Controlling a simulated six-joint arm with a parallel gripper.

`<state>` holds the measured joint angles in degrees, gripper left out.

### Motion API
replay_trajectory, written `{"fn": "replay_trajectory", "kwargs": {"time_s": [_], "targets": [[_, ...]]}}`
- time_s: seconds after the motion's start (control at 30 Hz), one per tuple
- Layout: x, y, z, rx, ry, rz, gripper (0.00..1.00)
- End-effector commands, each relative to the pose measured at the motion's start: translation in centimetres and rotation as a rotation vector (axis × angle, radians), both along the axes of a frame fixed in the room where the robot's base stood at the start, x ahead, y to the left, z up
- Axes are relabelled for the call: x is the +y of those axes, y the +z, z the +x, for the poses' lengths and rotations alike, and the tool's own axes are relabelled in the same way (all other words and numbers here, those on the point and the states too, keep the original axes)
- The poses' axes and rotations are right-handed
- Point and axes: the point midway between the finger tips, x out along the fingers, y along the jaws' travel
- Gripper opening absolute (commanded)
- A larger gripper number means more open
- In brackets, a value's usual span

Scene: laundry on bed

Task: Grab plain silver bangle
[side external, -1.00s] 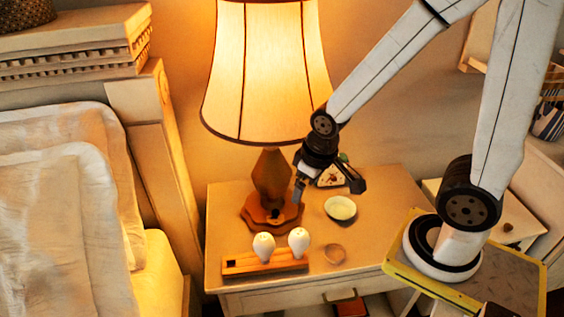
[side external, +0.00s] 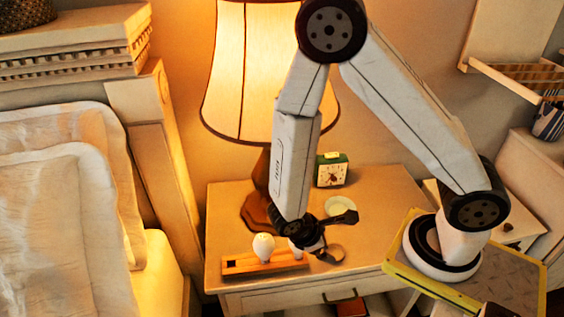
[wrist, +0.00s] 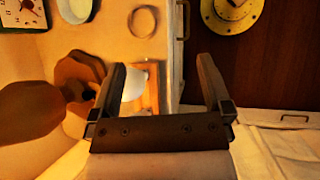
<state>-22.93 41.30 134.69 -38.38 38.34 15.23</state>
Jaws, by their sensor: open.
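The plain bangle (side external: 343,256) is a thin ring lying flat near the front of the nightstand, partly hidden behind my gripper in the side view. In the wrist view the bangle (wrist: 142,37) shows whole at the top, looking golden-brown in the warm light. My gripper (side external: 338,238) points down over the front of the nightstand, close to the bangle. In the wrist view my gripper (wrist: 161,68) is open and empty, and the bangle lies beyond its fingertips, left of the middle of the gap.
White bulb-shaped pieces (side external: 263,247) stand on a wooden holder (side external: 236,267) left of the bangle. A pale bowl (side external: 340,206) and a green-framed clock (side external: 331,171) sit farther back. A lamp (side external: 264,175) stands at the back left. The nightstand's right side (side external: 386,222) is clear.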

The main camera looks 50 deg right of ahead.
Motion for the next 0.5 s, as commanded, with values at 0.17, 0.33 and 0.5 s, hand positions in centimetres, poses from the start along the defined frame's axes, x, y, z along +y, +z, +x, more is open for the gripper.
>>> {"fn": "replay_trajectory", "kwargs": {"time_s": [0.17, 0.33, 0.5], "targets": [[-0.5, -2.4, -1.0, 0.089, 0.172, -0.117, 1.00], [-1.1, -4.5, -1.6, 0.152, 0.337, -0.222, 1.00], [-1.7, -6.6, -2.0, 0.200, 0.509, -0.324, 1.00]]}}
